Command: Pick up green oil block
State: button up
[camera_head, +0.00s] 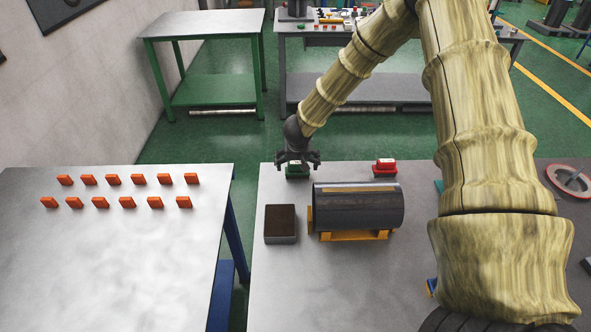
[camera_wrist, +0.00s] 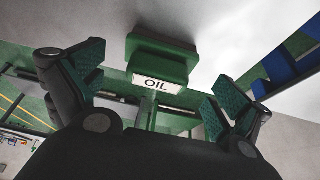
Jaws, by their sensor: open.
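The green oil block (camera_wrist: 160,62) shows in the wrist view with a white label reading OIL, between and beyond my two fingertips. In the head view the green oil block (camera_head: 297,171) sits near the far edge of the grey table, partly hidden by my gripper. My gripper (camera_head: 298,160) is open, pointing down just above or around the block. In the wrist view the open fingers of my gripper (camera_wrist: 155,85) stand on either side of the block, with a gap on both sides. I cannot tell whether anything touches.
A red block (camera_head: 385,166) sits to the right on the grey table (camera_head: 340,290). A dark cylinder (camera_head: 358,205) on a yellow stand and a dark brown box (camera_head: 281,223) stand nearer. Several orange blocks (camera_head: 112,179) lie on the left table. A red-rimmed round part (camera_head: 568,180) is far right.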

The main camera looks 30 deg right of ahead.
aim_at(297, 164)
jog(key=shift+p+x, duration=0.5)
jog(key=shift+x, duration=1.35)
jog(key=shift+c, duration=0.2)
jog(key=c, duration=1)
